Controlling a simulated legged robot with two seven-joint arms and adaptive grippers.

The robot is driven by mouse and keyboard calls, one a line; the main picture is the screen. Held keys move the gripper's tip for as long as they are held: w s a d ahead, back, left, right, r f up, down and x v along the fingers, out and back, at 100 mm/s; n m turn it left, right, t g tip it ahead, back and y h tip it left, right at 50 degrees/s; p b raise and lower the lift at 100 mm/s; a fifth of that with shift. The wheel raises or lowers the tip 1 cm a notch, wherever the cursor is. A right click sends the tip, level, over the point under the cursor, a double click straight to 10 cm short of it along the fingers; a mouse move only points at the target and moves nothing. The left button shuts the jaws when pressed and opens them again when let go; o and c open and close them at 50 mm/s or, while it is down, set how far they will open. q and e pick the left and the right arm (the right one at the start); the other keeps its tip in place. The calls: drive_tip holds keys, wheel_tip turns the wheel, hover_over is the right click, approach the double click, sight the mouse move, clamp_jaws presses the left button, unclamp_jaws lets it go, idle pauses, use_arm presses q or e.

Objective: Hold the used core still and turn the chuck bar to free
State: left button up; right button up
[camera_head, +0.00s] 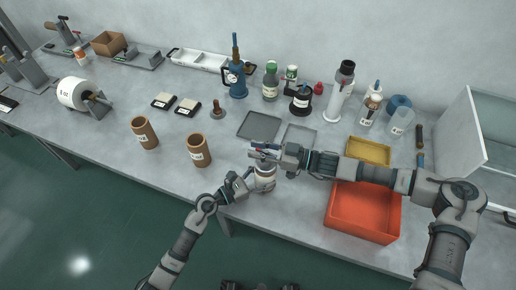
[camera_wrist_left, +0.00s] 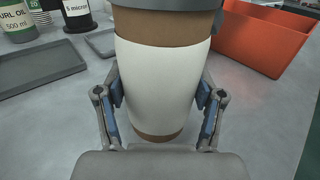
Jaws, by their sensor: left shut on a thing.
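The used core (camera_wrist_left: 160,85) is a brown tube with a white label. It stands upright between the fingers of my left gripper (camera_wrist_left: 160,118), which is shut on its sides. In the head view, the core (camera_head: 265,181) is near the table's front edge, with my left gripper (camera_head: 247,184) at its left. A grey chuck part (camera_wrist_left: 165,3) sits on the core's top. The chuck bar (camera_head: 262,146), with a reddish piece, shows above the core. My right gripper (camera_head: 277,157) is at the bar from the right; its fingers are too small to tell whether they grip it.
An orange-red bin (camera_head: 340,225) and a yellow tray (camera_head: 368,151) lie to the right, under and beside my right arm. Two brown cores (camera_head: 145,133) (camera_head: 199,152) stand to the left. Flat grey trays (camera_head: 259,125) and several bottles (camera_head: 270,82) are behind.

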clamp_jaws()
drive_tip(key=shift+w+d, duration=0.1)
drive_tip(key=shift+r+n+g, duration=0.1)
drive_tip(key=shift+n+g, duration=0.3)
drive_tip(key=shift+g, duration=0.2)
drive_tip(key=shift+n+g, duration=0.6)
drive_tip(key=shift+g, duration=0.4)
drive_tip(key=n+g, duration=0.1)
drive_tip(key=g, duration=0.1)
drive_tip(key=s+n+g, duration=0.1)
drive_tip(key=g, duration=0.1)
drive_tip(key=shift+a+n, duration=0.2)
drive_tip(key=shift+n, duration=0.1)
drive_tip(key=n+g+h, duration=0.1)
drive_tip(key=g, duration=0.1)
drive_tip(key=s+n+g, duration=0.1)
drive_tip(key=n+g, duration=0.1)
drive_tip(key=g, duration=0.1)
drive_tip(key=shift+f+n+h, duration=0.2)
drive_tip(key=shift+n+h, duration=0.1)
drive_tip(key=shift+h, duration=0.1)
drive_tip(key=shift+s+d+n+g+h, duration=0.1)
drive_tip(key=shift+s+n+g+h, duration=0.05)
drive_tip(key=shift+n+g+h, duration=0.9)
drive_tip(key=shift+s+d+n+g+h, duration=0.15)
drive_tip(key=shift+n+g+h, duration=0.6)
drive_tip(key=shift+g, duration=0.6)
